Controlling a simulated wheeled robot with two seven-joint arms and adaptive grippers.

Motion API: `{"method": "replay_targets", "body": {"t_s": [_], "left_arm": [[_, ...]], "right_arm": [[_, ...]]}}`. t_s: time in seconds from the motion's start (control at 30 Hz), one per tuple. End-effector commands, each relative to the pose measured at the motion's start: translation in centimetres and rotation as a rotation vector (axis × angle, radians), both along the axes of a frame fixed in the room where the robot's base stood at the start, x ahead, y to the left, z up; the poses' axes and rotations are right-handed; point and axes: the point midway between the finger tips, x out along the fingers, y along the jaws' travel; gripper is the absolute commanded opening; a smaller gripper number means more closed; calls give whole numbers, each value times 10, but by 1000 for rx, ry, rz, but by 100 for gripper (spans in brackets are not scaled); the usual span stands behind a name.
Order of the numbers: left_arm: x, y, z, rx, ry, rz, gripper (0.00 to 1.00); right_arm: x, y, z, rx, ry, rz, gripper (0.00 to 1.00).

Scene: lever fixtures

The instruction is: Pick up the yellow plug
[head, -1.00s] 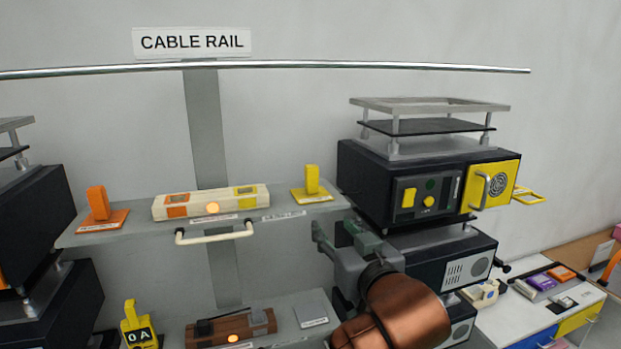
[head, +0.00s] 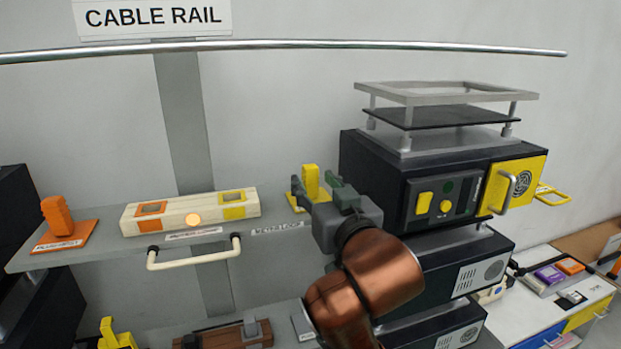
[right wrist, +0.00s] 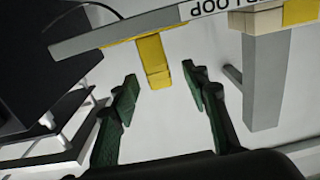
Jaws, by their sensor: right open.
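The yellow plug (head: 311,180) stands upright on its flat yellow base at the right end of the upper grey shelf. My right gripper (head: 318,186) is open in front of the plug, with one green finger to each side of it in the head view. In the right wrist view the yellow plug (right wrist: 153,62) shows between and just beyond the open fingertips (right wrist: 158,88), with no contact visible. The gripper partly hides the plug's base in the head view. My left gripper is not in view.
A cream power strip (head: 190,212) with orange and yellow sockets sits left on the shelf (head: 100,250), beside an orange plug (head: 57,218). A cream handle (head: 195,258) juts from the shelf front. A black unit with a yellow door (head: 515,185) stands close right of my gripper.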

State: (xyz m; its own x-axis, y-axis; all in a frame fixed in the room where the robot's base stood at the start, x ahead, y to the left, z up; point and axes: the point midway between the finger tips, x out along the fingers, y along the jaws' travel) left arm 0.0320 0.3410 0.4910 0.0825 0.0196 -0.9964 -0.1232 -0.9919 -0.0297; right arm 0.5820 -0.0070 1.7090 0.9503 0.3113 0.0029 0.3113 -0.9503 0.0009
Motion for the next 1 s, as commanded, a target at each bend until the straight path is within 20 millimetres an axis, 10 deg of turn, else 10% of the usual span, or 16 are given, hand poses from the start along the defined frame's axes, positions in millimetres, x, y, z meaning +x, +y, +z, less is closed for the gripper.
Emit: {"method": "replay_targets", "body": {"t_s": [0.53,1.0], "left_arm": [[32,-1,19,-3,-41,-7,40],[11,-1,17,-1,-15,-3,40]], "right_arm": [[38,10,-5,1,1,-3,42],[37,10,-4,0,1,-3,10]]}}
